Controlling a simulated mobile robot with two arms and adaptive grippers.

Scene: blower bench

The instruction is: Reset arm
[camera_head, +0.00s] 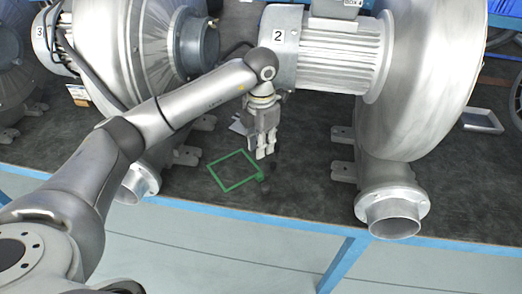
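My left arm comes in from the lower left and reaches over the dark bench top. My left gripper (264,152) points down above the bench, between the two large blowers. Its fingertips are close together, with no object clearly seen between them; whether they are fully shut is too small to tell. A green square frame (222,185) lies on the bench just left of and below the gripper, apart from it as far as I can see. My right gripper is not in view.
A blower with motor label 2 (325,50) stands at the right, its outlet (394,222) over the bench's front edge. Another blower (125,50) with label 3 stands at the left, partly behind my arm. A grey tray (480,120) lies far right. A blue rail (290,225) edges the bench.

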